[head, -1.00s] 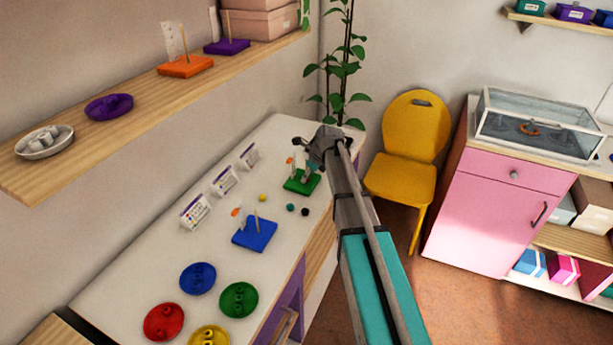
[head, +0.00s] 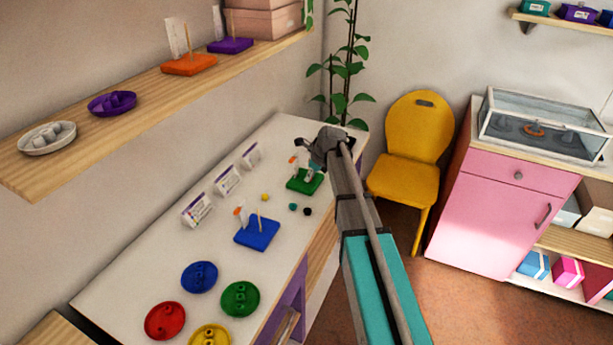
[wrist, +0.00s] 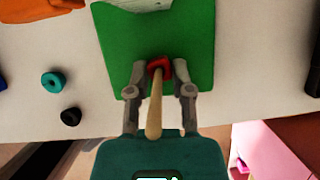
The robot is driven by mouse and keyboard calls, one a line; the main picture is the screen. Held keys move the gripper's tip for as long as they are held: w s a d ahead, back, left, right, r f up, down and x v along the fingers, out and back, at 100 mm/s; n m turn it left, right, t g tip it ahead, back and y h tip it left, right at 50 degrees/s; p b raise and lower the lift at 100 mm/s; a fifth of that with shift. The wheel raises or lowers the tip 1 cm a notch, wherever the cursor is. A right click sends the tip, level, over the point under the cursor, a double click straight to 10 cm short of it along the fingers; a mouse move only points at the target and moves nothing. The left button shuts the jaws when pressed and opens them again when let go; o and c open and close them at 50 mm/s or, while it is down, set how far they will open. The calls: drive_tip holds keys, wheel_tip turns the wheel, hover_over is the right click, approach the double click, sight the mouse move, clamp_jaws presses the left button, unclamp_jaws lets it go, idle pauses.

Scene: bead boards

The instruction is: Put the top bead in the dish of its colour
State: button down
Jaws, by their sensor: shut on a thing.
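My gripper (wrist: 159,73) is shut on a red bead (wrist: 160,63) at the green board (wrist: 195,60). The wooden peg (wrist: 154,115) of this board rises from the bead towards the wrist camera, so the bead appears to be around the peg, low down. In the head view my gripper (head: 319,158) is over the green board (head: 303,184) and hides the bead. The red dish (head: 165,321) is at the near left of the white counter, beside the blue dish (head: 199,277), green dish (head: 240,298) and yellow dish (head: 210,337).
A blue board (head: 257,233) with a peg and a card stands between the dishes and the green board. Loose teal (wrist: 53,81), black (wrist: 71,116) and yellow (head: 265,197) beads lie on the counter. Several white cards (head: 227,181) stand along the wall under a wooden shelf (head: 150,112).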

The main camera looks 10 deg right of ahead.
drive_tip(key=shift+r, duration=0.1)
wheel_tip(320, 180, up, 11)
drive_tip(key=p, duration=1.1)
drive_tip(key=shift+r, duration=0.15)
idle(1.7)
drive_tip(key=shift+s, duration=0.15)
idle(0.6)
